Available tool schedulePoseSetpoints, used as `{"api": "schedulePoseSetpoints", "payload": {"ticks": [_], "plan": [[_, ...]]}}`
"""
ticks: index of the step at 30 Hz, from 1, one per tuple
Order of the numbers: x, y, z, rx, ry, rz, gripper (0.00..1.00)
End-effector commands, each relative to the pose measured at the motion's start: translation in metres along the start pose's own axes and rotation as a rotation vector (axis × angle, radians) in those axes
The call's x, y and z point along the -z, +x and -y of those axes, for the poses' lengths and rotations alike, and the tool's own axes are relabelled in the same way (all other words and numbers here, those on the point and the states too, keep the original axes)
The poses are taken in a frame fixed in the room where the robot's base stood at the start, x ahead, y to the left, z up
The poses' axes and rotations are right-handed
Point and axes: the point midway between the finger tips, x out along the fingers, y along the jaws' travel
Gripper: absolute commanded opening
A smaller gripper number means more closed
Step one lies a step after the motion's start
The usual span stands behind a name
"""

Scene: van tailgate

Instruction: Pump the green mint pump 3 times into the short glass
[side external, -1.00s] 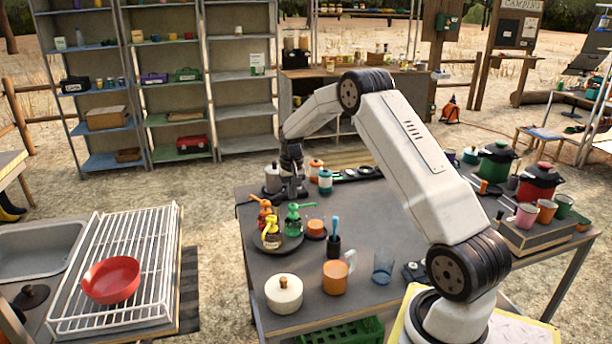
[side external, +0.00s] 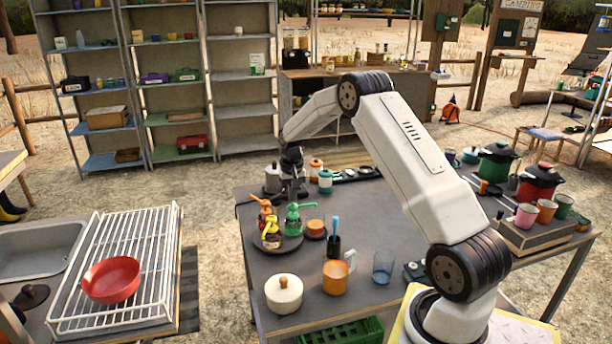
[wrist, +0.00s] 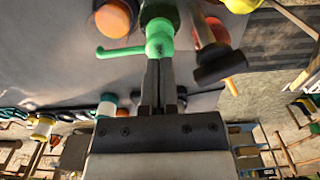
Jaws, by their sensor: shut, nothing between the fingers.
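The green pump (side external: 293,214) stands on a dark round tray (side external: 292,244) among an orange-red pump (side external: 264,210) and a yellow pump (side external: 271,228). Its spout points right in the side view. My gripper (side external: 292,192) is shut and empty, pointing down just above the green pump's head. In the wrist view, the closed fingertips (wrist: 158,64) are at the green pump head (wrist: 159,40); I cannot tell whether they touch. A clear bluish glass (side external: 382,267) stands on the table's near side, away from the pumps. Its contents are not clear.
The table's middle right is mostly clear.

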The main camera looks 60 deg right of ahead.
Motion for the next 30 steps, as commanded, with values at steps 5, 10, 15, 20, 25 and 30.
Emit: {"api": "schedulePoseSetpoints", "payload": {"ticks": [5, 10, 15, 20, 25, 30], "plan": [[0.0, 0.004, 0.0, 0.0, 0.0, 0.001, 0.0], [0.0, 0.009, 0.0, 0.0, 0.0, 0.0, 0.0], [0.0, 0.013, 0.0, 0.0, 0.0, 0.0, 0.0], [0.0, 0.017, 0.0, 0.0, 0.0, 0.0, 0.0], [0.0, 0.021, 0.0, 0.0, 0.0, 0.0, 0.0], [0.0, 0.025, 0.0, 0.0, 0.0, 0.001, 0.0]]}}
